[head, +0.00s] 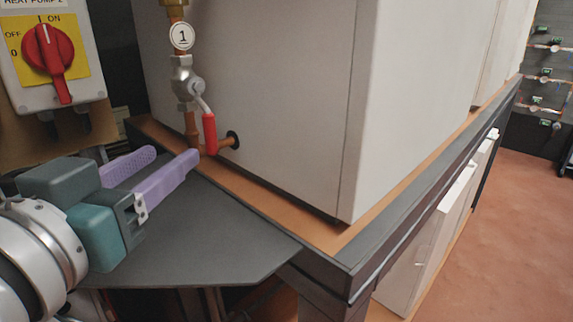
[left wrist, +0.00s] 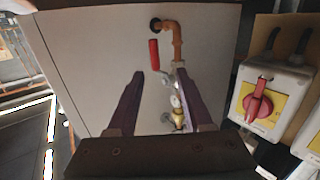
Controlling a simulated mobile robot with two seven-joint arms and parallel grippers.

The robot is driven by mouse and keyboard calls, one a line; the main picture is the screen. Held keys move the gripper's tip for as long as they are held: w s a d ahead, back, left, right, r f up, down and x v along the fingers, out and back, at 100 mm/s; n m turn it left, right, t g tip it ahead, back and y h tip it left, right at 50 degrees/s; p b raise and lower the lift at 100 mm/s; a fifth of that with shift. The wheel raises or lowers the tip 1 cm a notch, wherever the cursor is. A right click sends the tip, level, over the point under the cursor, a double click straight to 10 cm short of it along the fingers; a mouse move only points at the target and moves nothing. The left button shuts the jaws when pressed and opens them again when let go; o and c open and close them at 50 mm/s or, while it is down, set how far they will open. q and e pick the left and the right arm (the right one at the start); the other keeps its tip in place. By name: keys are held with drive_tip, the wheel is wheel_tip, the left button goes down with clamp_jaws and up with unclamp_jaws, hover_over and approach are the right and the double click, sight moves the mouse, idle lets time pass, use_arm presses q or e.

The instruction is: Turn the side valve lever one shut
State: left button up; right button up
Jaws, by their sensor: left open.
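The side valve lever one has a red handle (head: 209,134) that hangs down beside the copper pipe (head: 192,124), roughly along it. Its silver valve body (head: 184,80) sits below a round white tag marked 1 (head: 181,36). In the left wrist view the red handle (left wrist: 154,55) shows between and beyond the fingers, beside the copper pipe elbow (left wrist: 174,30). My left gripper (head: 173,156) is open and empty, its purple fingers pointing at the pipe, below and left of the handle. I cannot tell whether the nearer fingertip touches the pipe. My right gripper is not in view.
The large white heat pump casing (head: 270,100) stands right behind the valve. A switch box with a red knob (head: 48,48) is at the upper left. A dark grey shelf (head: 200,240) lies under my left gripper. The floor at the right is clear.

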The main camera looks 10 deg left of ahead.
sight(207, 129)
use_arm(q)
drive_tip(key=shift+t, duration=0.3)
drive_tip(key=w, duration=0.3)
drive_tip(key=w+d+p, duration=0.1)
drive_tip(key=w, duration=0.5)
drive_tip(key=shift+w+d+r+p, duration=0.1)
drive_tip(key=shift+w+d+p, duration=0.15)
drive_tip(key=shift+p, duration=0.1)
drive_tip(key=shift+w, duration=0.45)
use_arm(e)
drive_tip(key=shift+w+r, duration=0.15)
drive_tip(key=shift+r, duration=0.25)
use_arm(q)
drive_tip(key=c, duration=0.6)
clamp_jaws()
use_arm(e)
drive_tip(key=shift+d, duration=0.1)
